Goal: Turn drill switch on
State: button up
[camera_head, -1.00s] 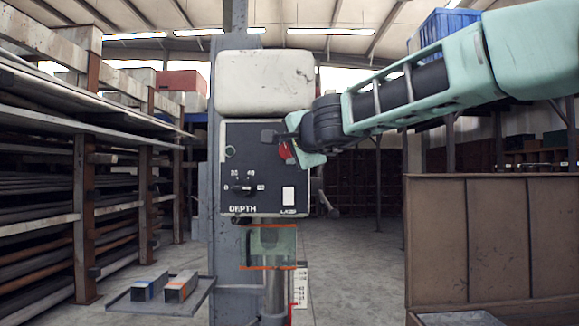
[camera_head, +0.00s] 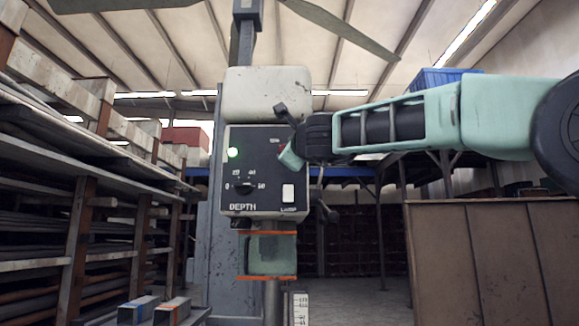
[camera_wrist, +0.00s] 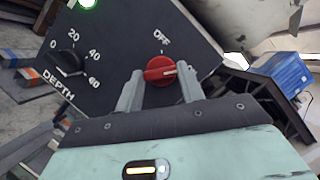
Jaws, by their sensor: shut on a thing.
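The drill's black control panel (camera_head: 255,165) faces me below a white cover in the head view. The red switch (camera_wrist: 160,71) sits on this panel under the word OFF in the wrist view, with its bar lying about level. My gripper (camera_wrist: 160,84) is shut on the red switch, one grey finger on each side of it. A green lamp (camera_head: 233,152) is lit at the panel's upper left, and it also shows at the top edge of the wrist view (camera_wrist: 87,2). In the head view my gripper and wrist hide most of the switch.
A depth dial (camera_head: 243,188) and a white lamp button (camera_head: 288,193) are lower on the panel. An orange-edged guard (camera_head: 270,255) hangs below. Loaded racks stand at left, and a brown partition (camera_head: 500,260) stands at right.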

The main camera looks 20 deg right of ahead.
jog(key=shift+f+m+t+h+b, duration=0.15)
jog(key=shift+m+h+b, duration=0.15)
jog(key=shift+m+b, duration=0.35)
jog(key=shift+f+m+t+h+b, duration=0.15)
jog(key=shift+m+h+b, duration=0.15)
jog(key=shift+m+b, duration=0.35)
jog(key=shift+r+m, duration=0.15)
jog(key=shift+m, duration=0.15)
jog(key=o, duration=1)
jog(key=b+v, duration=0.3)
jog(key=v, duration=1.4)
jog(key=shift+s, duration=0.15)
